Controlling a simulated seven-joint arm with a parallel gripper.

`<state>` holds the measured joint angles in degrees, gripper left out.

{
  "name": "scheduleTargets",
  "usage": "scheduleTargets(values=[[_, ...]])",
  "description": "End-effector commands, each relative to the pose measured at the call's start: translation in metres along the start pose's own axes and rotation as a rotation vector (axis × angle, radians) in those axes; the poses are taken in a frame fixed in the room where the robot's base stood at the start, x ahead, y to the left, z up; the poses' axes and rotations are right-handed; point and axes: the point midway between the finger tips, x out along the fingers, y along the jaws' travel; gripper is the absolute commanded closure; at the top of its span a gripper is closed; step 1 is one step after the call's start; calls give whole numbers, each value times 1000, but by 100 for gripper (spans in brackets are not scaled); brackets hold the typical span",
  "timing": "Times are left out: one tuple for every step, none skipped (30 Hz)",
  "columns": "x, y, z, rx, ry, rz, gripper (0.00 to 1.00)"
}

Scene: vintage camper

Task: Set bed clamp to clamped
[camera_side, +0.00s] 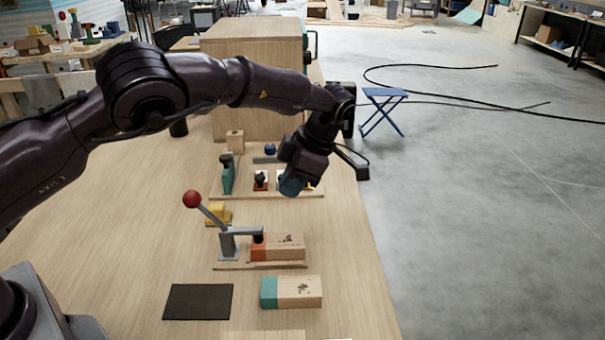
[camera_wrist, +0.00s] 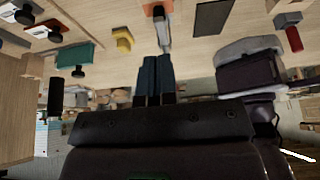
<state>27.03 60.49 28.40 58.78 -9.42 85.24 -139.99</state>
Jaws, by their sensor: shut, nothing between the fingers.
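The bed clamp (camera_side: 228,244) appears to be the grey toggle clamp on a wooden base. Its lever slants up and left to a red ball knob (camera_side: 192,199). Its dark pad is at the orange end of a wooden block (camera_side: 284,248); I cannot tell if they touch. In the wrist view, a grey part, seemingly of the clamp (camera_wrist: 165,30), shows beyond the fingertips. My gripper (camera_side: 291,187) is above and behind the clamp, to the right of the knob and apart from it. Its two blue fingers are together and empty in the wrist view (camera_wrist: 155,58).
A teal-ended block (camera_side: 291,292) and a dark mat (camera_side: 198,302) lie in front of the clamp. A yellow piece (camera_side: 218,215) sits behind it. A board (camera_side: 307,194) with a teal clamp (camera_side: 227,175) and other fixtures is farther back. A large wooden box (camera_side: 253,75) stands behind.

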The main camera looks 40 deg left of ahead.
Motion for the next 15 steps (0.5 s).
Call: scheduleTargets(values=[[-7,0,3,0,-2,2,100],[-11,0,4,0,-1,1,100],[-14,1,6,-1,-1,0,100],[-17,1,7,-1,0,0,100],[-20,1,8,-1,-1,0,100],[-22,0,8,-1,0,-1,100],[-24,0,9,-1,0,0,100],[-25,0,10,-1,0,-1,100],[-27,0,10,-1,1,-1,100],[-28,0,10,-1,1,-1,100],[-29,0,10,-1,1,-1,100],[-29,0,11,-1,1,-2,100],[-30,0,11,-1,1,-2,100],[-30,0,11,-1,1,-2,100],[-30,0,11,-1,1,-2,100]])
